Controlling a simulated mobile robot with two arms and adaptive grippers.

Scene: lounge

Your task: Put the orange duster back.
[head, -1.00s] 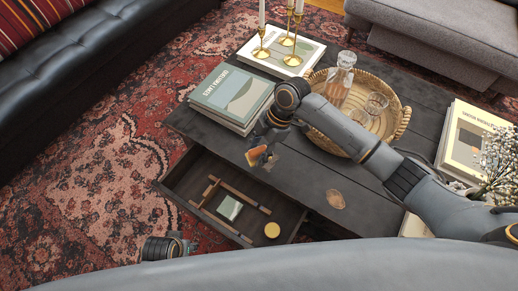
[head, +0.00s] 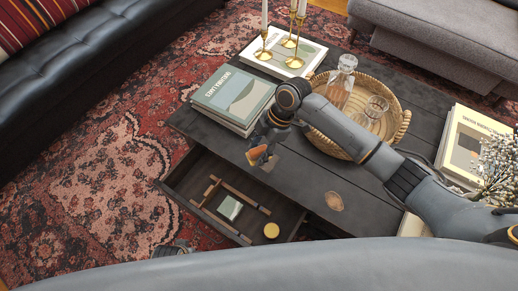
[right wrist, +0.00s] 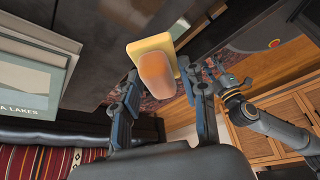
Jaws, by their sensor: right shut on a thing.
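The orange duster (head: 257,154) is held in my right gripper (head: 264,148), above the front part of the dark table. In the right wrist view the duster (right wrist: 153,72) shows a rounded orange body on a pale yellow block, between the two fingers of the right gripper (right wrist: 158,90). The open drawer (head: 182,177) lies below and to the left of the duster, with a wooden divider inside. My left gripper (head: 172,250) is at the bottom edge of the head view, mostly cut off. Its arm also shows in the right wrist view; its jaws are unclear.
The drawer holds a small pale green box (head: 230,208) and a round yellow thing (head: 271,230). On the table are books (head: 232,96), a wicker tray (head: 402,125) with a decanter (head: 340,84), gold candlesticks (head: 296,62) and a flat brown thing (head: 334,201).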

